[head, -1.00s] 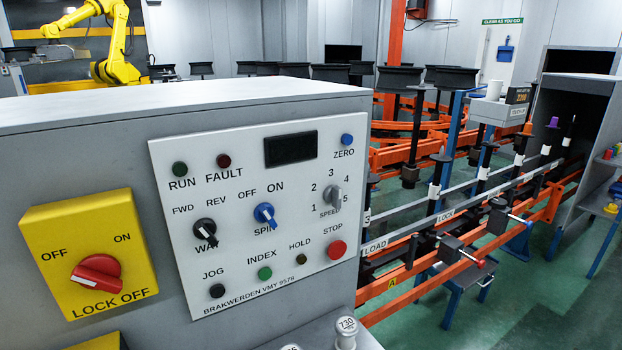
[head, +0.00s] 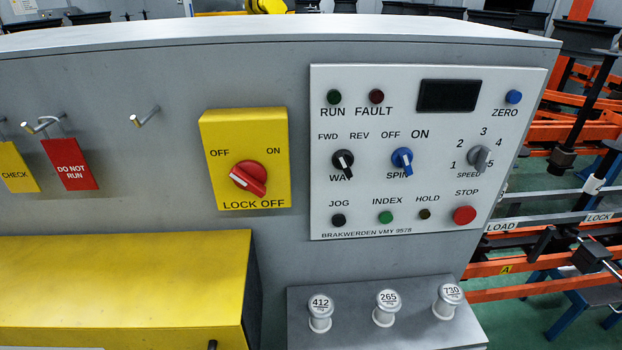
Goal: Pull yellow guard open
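The yellow guard (head: 125,287) is a large box-shaped yellow cover at the lower left of the head view, on the front of the grey machine cabinet (head: 200,75). Its top and part of its front show. A small dark knob or handle end (head: 212,345) shows at the bottom edge of the picture, by the guard's right end. The rest of the guard's front is cut off below. My gripper is not in view.
A yellow lock-off switch (head: 245,160) and a white control panel (head: 420,150) are above and right. Hooks hold a red tag (head: 71,165) and a yellow tag (head: 18,168). Three white numbered pieces stand on a grey ledge (head: 400,330). Orange rails (head: 560,275) are at right.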

